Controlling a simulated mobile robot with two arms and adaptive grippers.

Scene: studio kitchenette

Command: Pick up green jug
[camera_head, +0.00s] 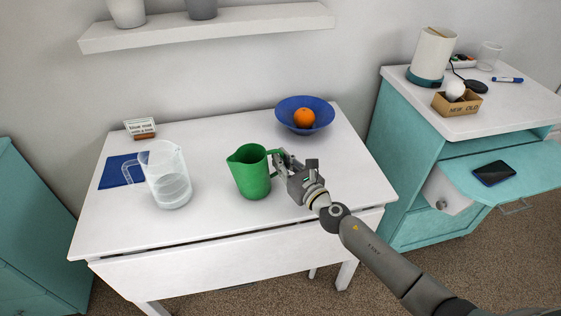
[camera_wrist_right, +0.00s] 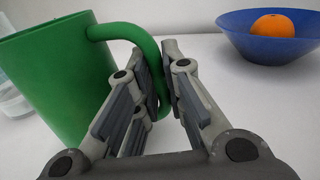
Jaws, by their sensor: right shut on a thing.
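The green jug (camera_head: 250,172) stands upright on the white table, with its spout to the left and its handle to the right. My right gripper (camera_head: 281,164) reaches in from the right and is shut on the jug's handle. In the right wrist view the jug (camera_wrist_right: 58,82) fills the left side, and its handle passes between the fingers of my right gripper (camera_wrist_right: 164,92). The lower part of the handle is partly hidden by the fingers. My left gripper is not in view.
A clear measuring jug (camera_head: 168,178) stands to the left, near a blue mat (camera_head: 113,173) and a small sign (camera_head: 140,127). A blue bowl (camera_head: 305,106) with an orange (camera_head: 304,118) sits behind my right gripper. The white table (camera_head: 220,220) is clear in front.

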